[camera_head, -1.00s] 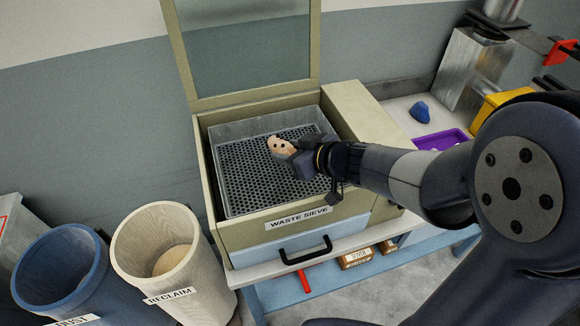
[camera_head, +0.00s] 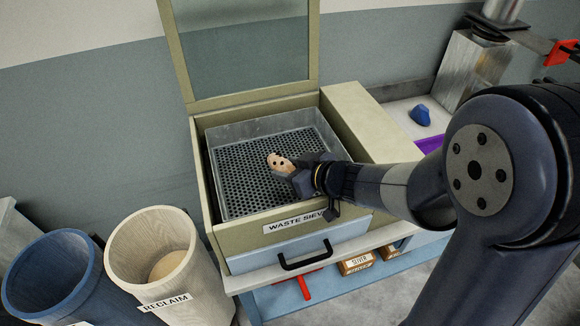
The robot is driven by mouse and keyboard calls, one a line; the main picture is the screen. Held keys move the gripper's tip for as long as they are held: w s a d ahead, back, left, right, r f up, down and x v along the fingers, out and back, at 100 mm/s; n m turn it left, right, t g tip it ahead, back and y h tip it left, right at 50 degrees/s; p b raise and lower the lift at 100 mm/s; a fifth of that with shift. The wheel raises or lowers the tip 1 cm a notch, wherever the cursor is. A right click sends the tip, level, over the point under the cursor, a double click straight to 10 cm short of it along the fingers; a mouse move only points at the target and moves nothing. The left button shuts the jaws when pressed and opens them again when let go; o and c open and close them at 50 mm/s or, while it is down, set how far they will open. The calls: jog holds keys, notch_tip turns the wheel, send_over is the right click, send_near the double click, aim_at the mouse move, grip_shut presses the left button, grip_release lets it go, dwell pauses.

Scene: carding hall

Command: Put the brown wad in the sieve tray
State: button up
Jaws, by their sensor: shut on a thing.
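The sieve tray (camera_head: 236,204) is a grey, clear-walled box with a perforated floor, set in the olive waste sieve cabinet. My gripper (camera_head: 291,170) reaches in from the right over the tray's right half. It is shut on a light brown wad (camera_head: 277,160) with dark specks, which sticks out from the left of the jaws. The wad is over the perforated floor, within the tray walls in this view. I cannot tell whether it touches the floor. My gripper and wrist hide the tray's right front part.
The cabinet's glazed lid (camera_head: 245,45) stands open behind. A reclaim bin (camera_head: 160,245) and a blue bin (camera_head: 55,280) stand at the left. A blue lump (camera_head: 420,115) and a purple tray (camera_head: 430,144) are on the bench at right.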

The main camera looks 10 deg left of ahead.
jog(key=o, duration=1)
jog(key=shift+f, duration=0.1)
jog(key=shift+r, duration=0.3)
jog(key=shift+p+v, duration=1.7)
jog(key=shift+v, duration=4.45)
jog(key=shift+a+r, duration=0.1)
jog(key=shift+r, duration=0.05)
